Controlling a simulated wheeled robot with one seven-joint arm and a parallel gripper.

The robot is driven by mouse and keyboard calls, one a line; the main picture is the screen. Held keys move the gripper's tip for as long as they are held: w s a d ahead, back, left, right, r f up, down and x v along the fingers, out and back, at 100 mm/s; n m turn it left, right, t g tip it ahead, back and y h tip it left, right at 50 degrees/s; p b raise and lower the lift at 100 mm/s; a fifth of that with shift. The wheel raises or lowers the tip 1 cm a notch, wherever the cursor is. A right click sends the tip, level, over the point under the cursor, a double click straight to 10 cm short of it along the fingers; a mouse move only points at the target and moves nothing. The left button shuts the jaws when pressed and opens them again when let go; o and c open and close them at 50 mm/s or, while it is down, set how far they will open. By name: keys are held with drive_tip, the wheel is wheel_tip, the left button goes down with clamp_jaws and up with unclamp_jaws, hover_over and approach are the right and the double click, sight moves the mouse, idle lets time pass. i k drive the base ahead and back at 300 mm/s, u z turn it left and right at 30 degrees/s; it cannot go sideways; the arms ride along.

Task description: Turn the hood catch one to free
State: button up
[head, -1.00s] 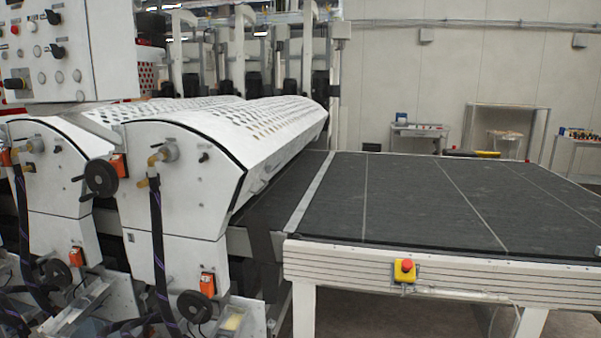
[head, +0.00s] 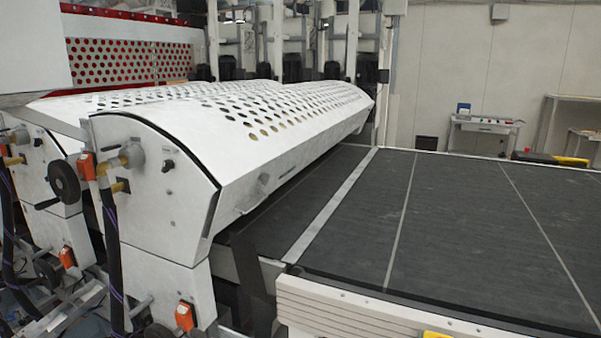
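The white perforated hood (head: 230,118) of the near roller unit is down over the machine. A small fitting (head: 264,179) sits low on the hood's sloped front face, close to its lower edge. A small black knob (head: 168,165) is on the white end panel (head: 165,200). I cannot tell which of these is hood catch one, or how it is turned. My gripper is not in view.
A dark conveyor table (head: 460,220) fills the right side, with its pale front rail (head: 350,315) close to me. A black handwheel (head: 64,182), hoses and orange switches crowd the left end. A small bench (head: 484,127) stands by the far wall.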

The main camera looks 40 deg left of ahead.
sight(265, 178)
drive_tip(key=u, duration=0.25)
drive_tip(key=i, duration=0.9)
drive_tip(key=u, duration=1.4)
drive_tip(key=i, duration=0.75)
drive_tip(key=u, duration=0.7)
